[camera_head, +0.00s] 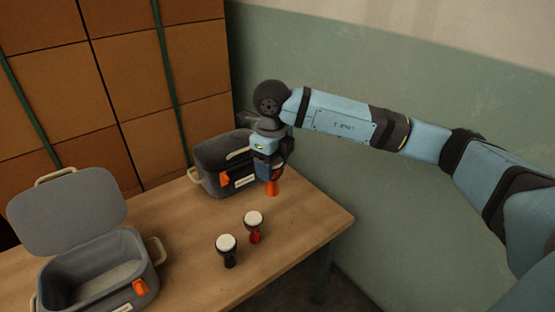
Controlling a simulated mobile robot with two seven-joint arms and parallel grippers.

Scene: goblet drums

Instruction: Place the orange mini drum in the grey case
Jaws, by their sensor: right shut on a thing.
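The orange mini drum (272,188) is at the right part of the table, under my right gripper (270,174). My right gripper is shut on it from above, and its upper part is mostly hidden by the gripper. I cannot tell whether the drum's base touches the table. An open grey case (153,280) stands at the front left, its lid (68,215) raised and its visible inside empty. Another dark grey case (214,180) with an orange latch stands at the back, just left of my right gripper. My left gripper is not in view.
A black drum (229,260) and a red drum (254,236), both with white heads, stand upright mid-table. The wooden table (190,235) is clear between them and the open case. A green and beige wall (400,215) is at the right.

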